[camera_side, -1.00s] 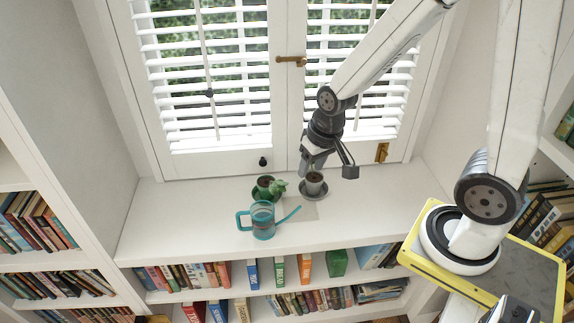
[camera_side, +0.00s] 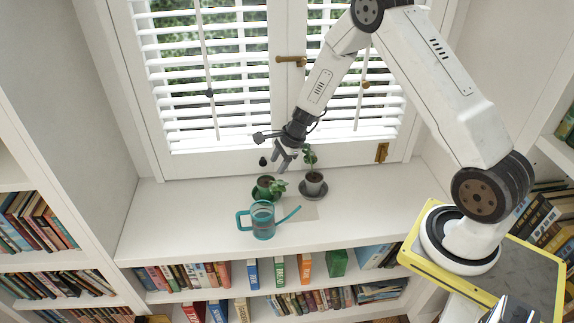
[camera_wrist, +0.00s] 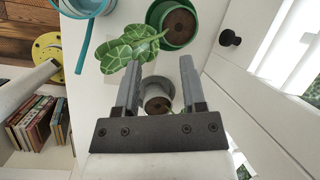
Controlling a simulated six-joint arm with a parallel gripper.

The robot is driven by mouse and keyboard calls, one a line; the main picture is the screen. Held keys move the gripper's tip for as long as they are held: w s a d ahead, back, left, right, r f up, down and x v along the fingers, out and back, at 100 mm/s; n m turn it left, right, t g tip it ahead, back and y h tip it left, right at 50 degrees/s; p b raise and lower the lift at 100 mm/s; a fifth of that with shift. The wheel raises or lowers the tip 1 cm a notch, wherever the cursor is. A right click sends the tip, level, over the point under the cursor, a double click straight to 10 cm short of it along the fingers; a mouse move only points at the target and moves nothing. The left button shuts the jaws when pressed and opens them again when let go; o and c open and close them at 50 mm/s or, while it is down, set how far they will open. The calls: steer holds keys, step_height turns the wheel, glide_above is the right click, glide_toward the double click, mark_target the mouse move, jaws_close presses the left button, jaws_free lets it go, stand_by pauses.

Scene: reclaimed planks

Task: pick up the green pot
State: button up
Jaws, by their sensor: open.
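The green pot (camera_side: 262,190) stands upright on the white sill in a green saucer, with a leafy plant leaning out to its right. In the wrist view the green pot (camera_wrist: 178,42) shows from above at the top, partly covered by its variegated leaves (camera_wrist: 128,48). My gripper (camera_side: 282,165) is open and empty above and slightly right of the green pot. In the wrist view my gripper (camera_wrist: 160,73) has its fingers apart, with the leaves and pot beyond the tips. No contact is visible.
A grey pot (camera_side: 313,188) with a plant stands close on the right, in a dark saucer. A teal watering can (camera_side: 263,224) stands in front, its spout pointing right. The window and shutters (camera_side: 215,100) rise behind. The sill's left part is clear.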

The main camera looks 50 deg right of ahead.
mark_target(269, 180)
steer(key=shift+w+d+f+m, duration=0.1)
steer(key=shift+w+f+m, duration=0.25)
steer(key=shift+f, duration=0.35)
steer(key=shift+w+d+f+m, duration=0.15)
steer(key=shift+w+f+m, duration=0.15)
steer(key=shift+f, duration=0.45)
steer(key=shift+w+d+f+m, duration=0.1)
steer(key=shift+w+f+m, duration=0.25)
steer(key=shift+f, duration=0.35)
steer(key=shift+f, duration=0.15)
steer(key=shift+x, duration=2.5)
steer(key=shift+a, duration=0.15)
jaws_close()
